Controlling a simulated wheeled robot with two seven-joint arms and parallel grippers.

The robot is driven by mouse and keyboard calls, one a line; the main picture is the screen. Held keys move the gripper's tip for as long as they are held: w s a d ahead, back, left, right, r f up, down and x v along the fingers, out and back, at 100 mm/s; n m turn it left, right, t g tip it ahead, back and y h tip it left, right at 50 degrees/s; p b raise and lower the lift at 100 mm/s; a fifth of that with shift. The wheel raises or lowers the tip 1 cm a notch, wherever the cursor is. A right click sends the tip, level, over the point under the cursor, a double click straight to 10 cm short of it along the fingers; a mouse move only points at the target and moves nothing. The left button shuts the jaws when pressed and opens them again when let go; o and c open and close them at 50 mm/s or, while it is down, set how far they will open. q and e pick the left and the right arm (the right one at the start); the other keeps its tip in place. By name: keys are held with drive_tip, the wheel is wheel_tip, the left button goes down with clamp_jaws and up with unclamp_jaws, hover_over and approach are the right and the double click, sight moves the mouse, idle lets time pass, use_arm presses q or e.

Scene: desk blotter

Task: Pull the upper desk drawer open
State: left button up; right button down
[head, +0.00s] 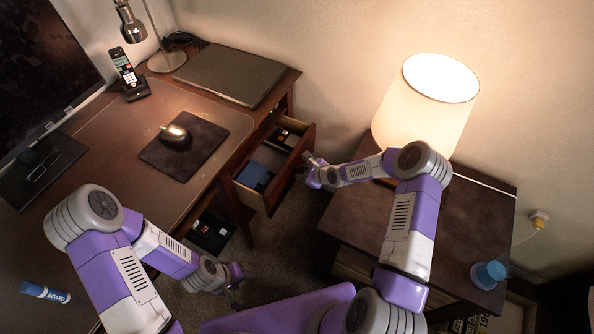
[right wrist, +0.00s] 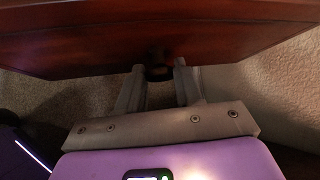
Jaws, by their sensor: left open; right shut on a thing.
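The upper desk drawer (head: 244,192) stands pulled out from the brown desk (head: 215,93), so its inside shows in the head view. My right gripper (head: 311,170) is at the drawer's front. In the right wrist view the reddish-brown drawer front (right wrist: 80,42) fills the top, and the right gripper (right wrist: 158,75) is shut on its small dark handle (right wrist: 157,73). My left gripper (head: 237,289) is open and empty, low in front of the desk and apart from it.
A blue item (head: 255,176) and dark items lie in the drawer. A mouse (head: 174,135) rests on a dark pad (head: 199,145). A phone (head: 127,72) and closed laptop (head: 230,72) are on the desk. A lit lamp (head: 424,105) and blue cup (head: 488,274) stand on the side table (head: 462,215).

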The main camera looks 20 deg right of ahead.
drive_tip(key=c, duration=0.7)
unclamp_jaws()
drive_tip(key=shift+c, duration=0.2)
drive_tip(key=p+v, duration=0.3)
drive_tip(key=v, duration=0.4)
drive_tip(key=shift+s+r, duration=0.15)
drive_tip(key=shift+r, duration=0.05)
drive_tip(key=shift+d, duration=0.1)
